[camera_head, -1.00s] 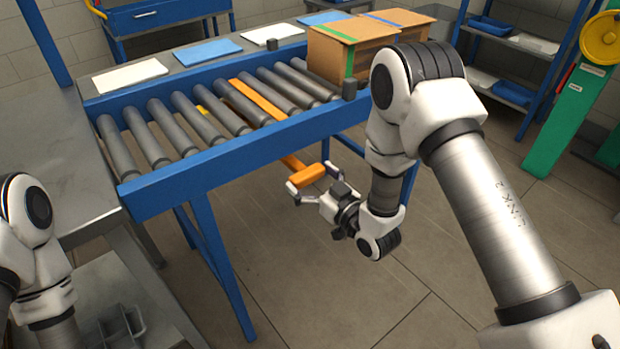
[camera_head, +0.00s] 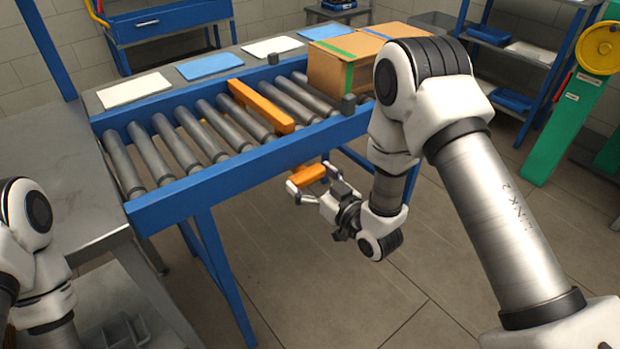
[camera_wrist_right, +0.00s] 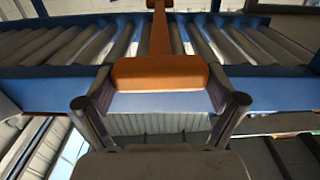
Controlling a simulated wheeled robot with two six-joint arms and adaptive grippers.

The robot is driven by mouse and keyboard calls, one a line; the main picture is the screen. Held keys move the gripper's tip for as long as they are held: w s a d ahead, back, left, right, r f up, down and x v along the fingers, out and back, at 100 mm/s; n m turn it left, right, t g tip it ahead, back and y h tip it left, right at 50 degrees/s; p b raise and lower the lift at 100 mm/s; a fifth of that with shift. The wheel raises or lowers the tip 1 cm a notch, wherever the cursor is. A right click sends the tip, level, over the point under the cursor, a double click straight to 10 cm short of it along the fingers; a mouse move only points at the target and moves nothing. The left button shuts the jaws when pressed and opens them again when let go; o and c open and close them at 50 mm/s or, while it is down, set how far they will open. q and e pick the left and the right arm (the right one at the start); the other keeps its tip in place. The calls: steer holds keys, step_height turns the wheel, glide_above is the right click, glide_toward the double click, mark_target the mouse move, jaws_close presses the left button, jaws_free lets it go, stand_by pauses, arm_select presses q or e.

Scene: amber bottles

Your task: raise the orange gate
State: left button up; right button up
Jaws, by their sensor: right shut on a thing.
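The orange gate (camera_head: 262,106) is a bar lying across the roller conveyor (camera_head: 165,198), standing up above the rollers. Its orange handle (camera_head: 312,173) sticks out below the conveyor's near blue rail. My right gripper (camera_head: 308,179) is shut on this handle. In the right wrist view the handle (camera_wrist_right: 160,74) sits between the fingertips of the right gripper (camera_wrist_right: 160,100), and an orange stem (camera_wrist_right: 160,35) runs from it toward the rollers. My left arm shows at the left edge, but its gripper is out of view.
A cardboard box (camera_head: 340,75) with green and blue tape stands at the conveyor's right end. White and blue sheets (camera_head: 210,67) lie along the far ledge. A grey table (camera_head: 60,180) adjoins on the left. A green post (camera_head: 565,125) stands at right. The floor nearby is clear.

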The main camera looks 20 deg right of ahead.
steer(key=o, duration=1.3)
steer(key=shift+w+r, duration=0.1)
steer(key=shift+r, duration=0.15)
steer(key=shift+s+d+f, duration=0.1)
steer(key=shift+s, duration=0.1)
steer(key=v, duration=1.1)
steer(key=shift+s, duration=0.4)
steer(key=shift+d, duration=0.1)
